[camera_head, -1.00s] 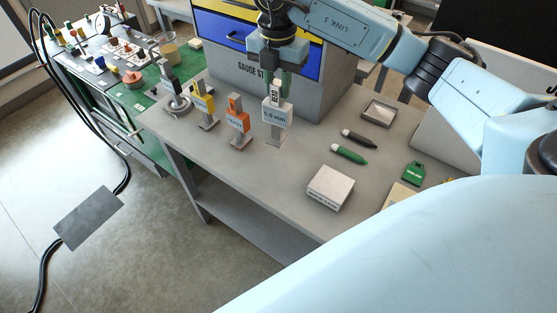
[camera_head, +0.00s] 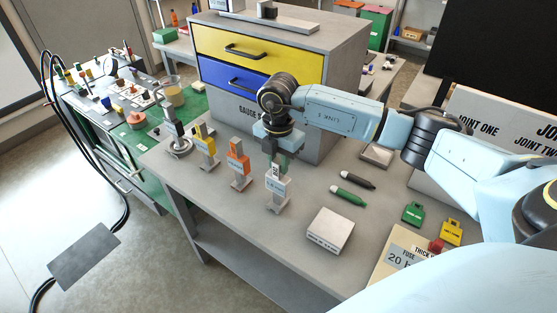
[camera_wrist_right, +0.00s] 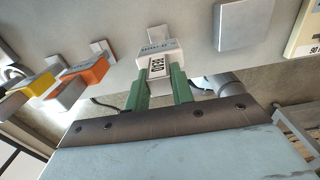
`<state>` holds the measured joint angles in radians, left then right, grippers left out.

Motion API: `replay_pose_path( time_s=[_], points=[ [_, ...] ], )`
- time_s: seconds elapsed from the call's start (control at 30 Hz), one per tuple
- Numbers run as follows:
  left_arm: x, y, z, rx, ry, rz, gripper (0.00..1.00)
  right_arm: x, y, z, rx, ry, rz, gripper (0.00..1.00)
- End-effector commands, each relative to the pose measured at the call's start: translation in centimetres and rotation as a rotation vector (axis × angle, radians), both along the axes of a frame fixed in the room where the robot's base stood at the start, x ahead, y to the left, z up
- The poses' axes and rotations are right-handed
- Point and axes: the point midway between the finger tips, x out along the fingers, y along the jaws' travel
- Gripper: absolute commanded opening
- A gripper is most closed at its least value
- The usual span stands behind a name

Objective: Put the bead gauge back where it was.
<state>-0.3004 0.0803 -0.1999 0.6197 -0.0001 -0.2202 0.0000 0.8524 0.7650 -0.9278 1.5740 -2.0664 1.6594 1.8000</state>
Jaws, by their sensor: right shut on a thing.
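My right gripper (camera_head: 278,160) is shut on the bead gauge (camera_head: 276,184), a white tag-like block with a dark-lettered label and a grey lower part. The gauge is upright at the near right end of a row, beside the orange gauge (camera_head: 238,164); the yellow gauge (camera_head: 205,143) stands farther along. I cannot tell whether its foot touches the bench. In the right wrist view, the green fingers (camera_wrist_right: 165,92) clasp the bead gauge (camera_wrist_right: 156,48), its "BEAD" label between them. My left gripper is not in view.
The grey bench (camera_head: 240,215) holds a white block (camera_head: 330,230), green marker (camera_head: 347,196), black marker (camera_head: 357,178) and green tag (camera_head: 413,213). A drawer cabinet (camera_head: 345,75) stands behind the gripper. Bench space between gauge and white block is clear.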

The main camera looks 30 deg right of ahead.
Motion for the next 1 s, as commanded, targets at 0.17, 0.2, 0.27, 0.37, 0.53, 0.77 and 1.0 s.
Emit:
replay_pose_path(
  time_s=[0.17,0.2,0.27,0.37,0.53,0.77,1.0],
  points=[
    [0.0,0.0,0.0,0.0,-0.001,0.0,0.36,0.1,0.0,0.1,0.001,-0.002,0.001,0.04],
    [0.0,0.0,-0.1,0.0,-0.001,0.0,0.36,0.0,0.0,-0.1,0.001,-0.002,0.001,0.04],
    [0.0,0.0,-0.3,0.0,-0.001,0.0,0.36,0.0,0.0,-0.3,0.0,-0.001,0.001,0.04],
    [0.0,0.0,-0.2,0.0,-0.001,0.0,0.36,0.0,0.0,-0.3,0.0,0.0,0.001,0.34],
    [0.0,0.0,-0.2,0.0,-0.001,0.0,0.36,0.0,0.0,-0.2,0.0,0.0,0.001,0.45],
    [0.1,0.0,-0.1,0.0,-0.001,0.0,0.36,0.0,0.0,0.0,0.0,-0.001,0.001,0.45],
    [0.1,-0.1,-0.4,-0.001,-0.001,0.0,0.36,0.1,0.0,3.3,0.0,-0.006,0.002,0.45]
  ],
)
